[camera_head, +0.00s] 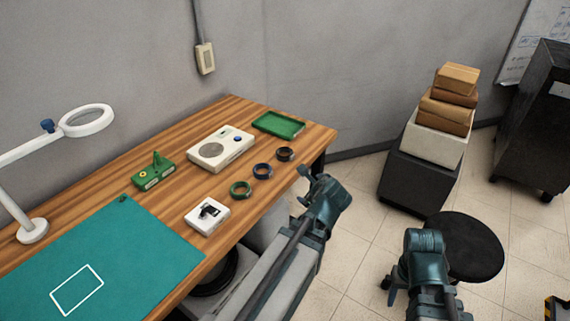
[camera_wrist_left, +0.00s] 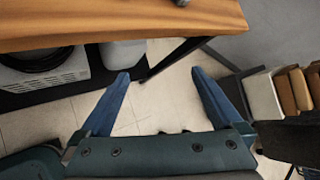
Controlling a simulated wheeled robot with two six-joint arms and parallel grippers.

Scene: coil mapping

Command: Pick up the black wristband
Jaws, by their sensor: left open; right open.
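The black wristband (camera_head: 285,154) is a dark ring lying flat on the wooden table (camera_head: 187,184) near its front edge, at the right end of a row of three rings. My left gripper (camera_head: 304,184) is open and empty, just off the table's front edge, a little below and right of the black wristband in the head view. In the left wrist view my two blue fingers (camera_wrist_left: 159,76) are wide apart over the floor, with nothing between them; no ring shows clearly there. My right gripper (camera_head: 424,248) is beside the stool, away from the table; its fingers are hard to make out.
A dark blue ring (camera_head: 262,170) and a green ring (camera_head: 241,190) lie beside the black one. Behind them are a white device (camera_head: 221,148) and a green tray (camera_head: 279,124). A small white box (camera_head: 207,214) and a green mat (camera_head: 130,250) lie left. A black stool (camera_head: 465,246) stands right.

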